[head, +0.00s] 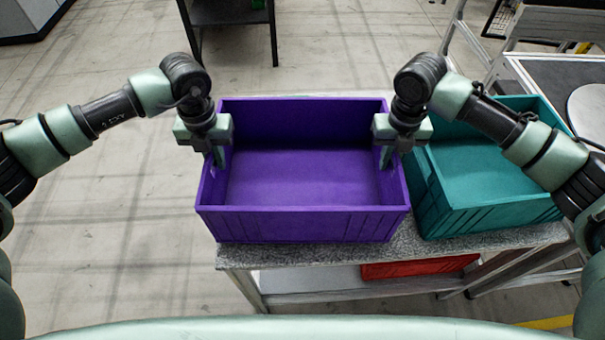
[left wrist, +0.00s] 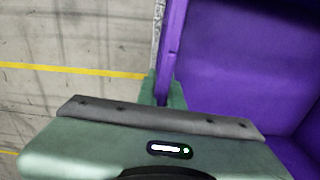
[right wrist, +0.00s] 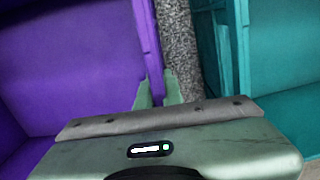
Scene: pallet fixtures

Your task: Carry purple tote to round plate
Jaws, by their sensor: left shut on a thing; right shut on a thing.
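The purple tote (head: 303,224) is an open, empty box at the left of the grey speckled table top (head: 300,255). My left gripper (head: 217,160) is shut on its left wall, and the left wrist view shows the fingers (left wrist: 165,92) on either side of that wall. My right gripper (head: 387,158) is shut on its right wall; the fingers (right wrist: 158,92) also show around it in the right wrist view. Whether the tote touches the table top or hangs just above it, I cannot tell. A round grey plate (head: 592,112) is partly visible at the far right on a dark surface.
A teal tote (head: 490,208) stands close to the right of the purple tote. A red tote (head: 420,267) lies on the shelf below. A dark table (head: 230,14) stands at the back. The floor (head: 110,250) at the left is clear.

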